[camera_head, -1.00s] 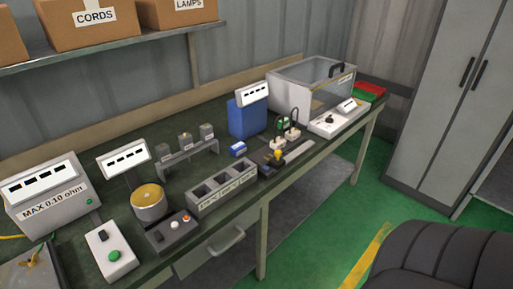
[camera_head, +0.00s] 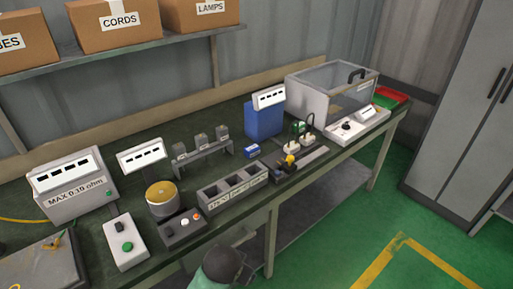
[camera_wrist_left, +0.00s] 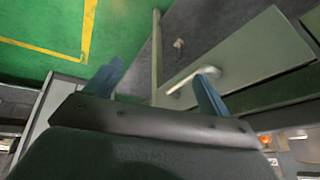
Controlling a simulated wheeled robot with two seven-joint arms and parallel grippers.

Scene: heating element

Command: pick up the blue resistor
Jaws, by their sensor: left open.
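The blue resistor is most likely the small blue block (camera_head: 252,151) with a pale label, lying on the dark green bench top (camera_head: 75,237) in the head view. It sits behind the grey slotted tray and in front of the tall blue box. My left gripper (camera_wrist_left: 158,88) is open and empty in the left wrist view, its two blue fingers spread apart near the drawer handle, over the bench front and floor. The resistor does not show in that view. Part of my arm (camera_head: 222,268) shows at the bottom of the head view, below the bench front. My right gripper is not in view.
A grey slotted tray (camera_head: 213,201), a rack (camera_head: 181,169) with several grey blocks, a tall blue box (camera_head: 262,119) and small plugs (camera_head: 291,148) stand around the resistor. A clear-lidded case (camera_head: 310,98) is at the right. The drawer handle (camera_wrist_left: 182,82) juts out.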

